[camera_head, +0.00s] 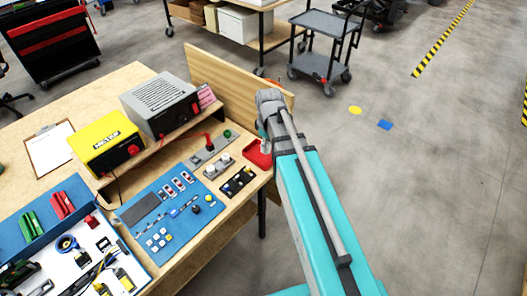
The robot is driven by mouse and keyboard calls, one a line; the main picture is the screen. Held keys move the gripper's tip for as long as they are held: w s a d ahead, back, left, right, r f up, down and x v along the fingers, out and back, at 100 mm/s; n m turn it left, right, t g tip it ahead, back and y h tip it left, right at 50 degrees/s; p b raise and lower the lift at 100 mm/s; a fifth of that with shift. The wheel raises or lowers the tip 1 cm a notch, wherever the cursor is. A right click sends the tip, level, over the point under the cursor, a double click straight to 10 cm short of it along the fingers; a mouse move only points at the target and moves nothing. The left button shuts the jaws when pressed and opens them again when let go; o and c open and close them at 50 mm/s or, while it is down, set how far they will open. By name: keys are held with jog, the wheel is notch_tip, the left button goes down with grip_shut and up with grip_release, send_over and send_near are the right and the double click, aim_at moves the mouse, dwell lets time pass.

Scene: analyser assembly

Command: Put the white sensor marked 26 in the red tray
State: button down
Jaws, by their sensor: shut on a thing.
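The red tray (255,157) sits near the right edge of the wooden workbench, in front of the upright wooden panel. My gripper (264,143) is over the tray's right part and covers some of it. It is shut on a small pale thing, which fits the white sensor. My arm and gripper hide most of that thing, and no number can be read. I cannot tell whether it touches the tray.
Left of the tray are grey and black fixtures (239,181) and a blue mat (150,220) with small parts. A grey device (161,101) and a yellow device (105,141) stand behind. A wooden panel (225,75) rises close behind my gripper.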

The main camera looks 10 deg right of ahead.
jog(key=b, duration=0.6)
send_over(261, 157)
jog(key=f, duration=0.6)
jog(key=shift+s+f, duration=0.15)
jog(key=shift+s, duration=0.1)
jog(key=shift+w+f+b, duration=0.45)
jog(key=shift+f+b, duration=0.05)
jog(key=shift+f, duration=0.15)
jog(key=shift+f+b, duration=1.35)
jog(key=shift+f, duration=0.05)
jog(key=shift+f+b, duration=0.55)
jog(key=shift+b, duration=0.05)
jog(key=shift+c, duration=1.5)
grip_release()
